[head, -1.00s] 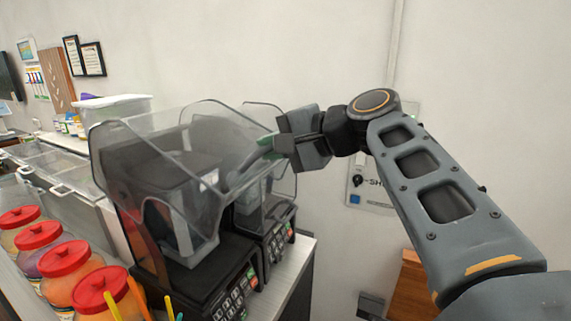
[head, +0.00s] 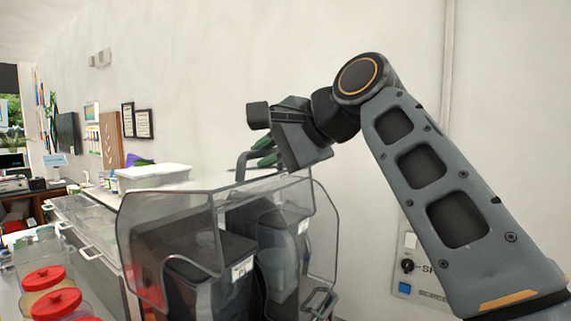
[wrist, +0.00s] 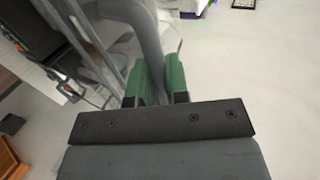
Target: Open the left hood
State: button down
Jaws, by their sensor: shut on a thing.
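Two dark sealing machines stand side by side under clear hoods. The left hood (head: 165,215) is the large one at the picture's left, with its sheet standing high over the left machine (head: 195,275). My gripper (head: 264,157) is above the hoods' top edge, with green fingertips shut on a grey bar-like hood handle (head: 241,168). In the wrist view the green fingertips (wrist: 158,82) close around a grey translucent bar (wrist: 151,35). The hoods overlap, so where the handle joins is hard to see. The right machine (head: 283,250) is partly hidden behind the clear sheets.
Jars with red lids (head: 48,290) stand at the lower left. A white container (head: 152,177) sits on the counter behind the hoods. A wall panel with a knob (head: 408,266) is at the right.

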jog(key=shift+w+a+r, duration=0.1)
jog(key=shift+a+r, duration=0.1)
jog(key=shift+a, duration=0.05)
dwell(0.3)
jog(key=c, duration=1.1)
grip_release()
jog(key=shift+c, duration=0.2)
jog(key=v, duration=0.7)
jog(key=shift+d, duration=0.25)
jog(key=shift+r, duration=0.1)
jog(key=shift+c, duration=0.3)
